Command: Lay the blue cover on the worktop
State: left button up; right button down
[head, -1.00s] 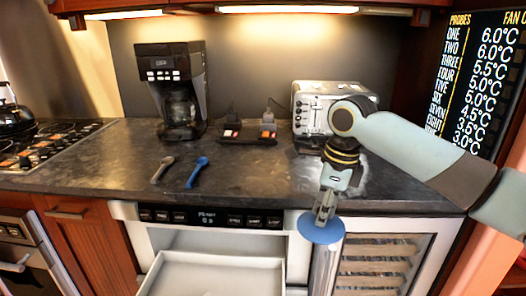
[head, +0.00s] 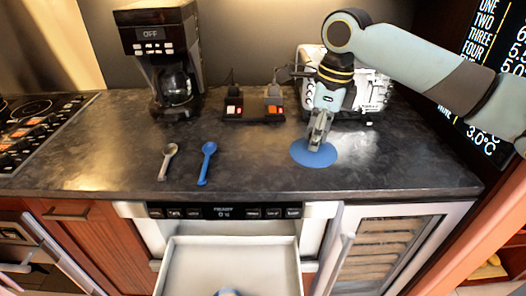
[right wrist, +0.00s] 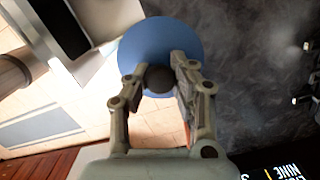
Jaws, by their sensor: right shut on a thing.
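The blue cover (head: 314,153) is a round disc with a dark knob (right wrist: 158,79). My right gripper (head: 317,140) is shut on the knob, and the cover hangs below its fingers. In the head view the cover shows against the dark worktop (head: 265,170), right of centre, in front of the toaster. In the right wrist view the cover (right wrist: 160,38) overlaps the worktop's front edge and the floor. I cannot tell its exact height above the worktop.
A grey spoon (head: 167,161) and a blue spoon (head: 207,163) lie left of the cover. A coffee maker (head: 165,60), small switch boxes (head: 254,105) and a toaster (head: 372,95) stand behind. The white drawer (head: 232,262) below is open. Worktop around the cover is clear.

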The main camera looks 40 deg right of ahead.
jog(key=shift+w+f, duration=0.3)
jog(key=shift+w, duration=0.45)
jog(key=w+f, duration=0.1)
jog(key=w, duration=0.2)
jog(key=w+f, duration=0.2)
jog(key=w, duration=0.1)
jog(key=w+f, duration=0.2)
jog(key=w, duration=0.1)
jog(key=shift+d+f+b, duration=0.15)
jog(key=shift+f+b, duration=0.05)
jog(key=shift+b, duration=0.2)
jog(key=shift+w+d+f, duration=0.1)
jog(key=shift+w+f, duration=0.5)
jog(key=shift+f, duration=0.25)
notch_tip(320, 180, down, 2)
jog(key=shift+f, duration=0.65)
jog(key=c, duration=1.1)
grip_release()
pick_arm(q)
jog(key=s, duration=0.1)
jog(key=s+f, duration=0.1)
jog(key=shift+s, duration=0.35)
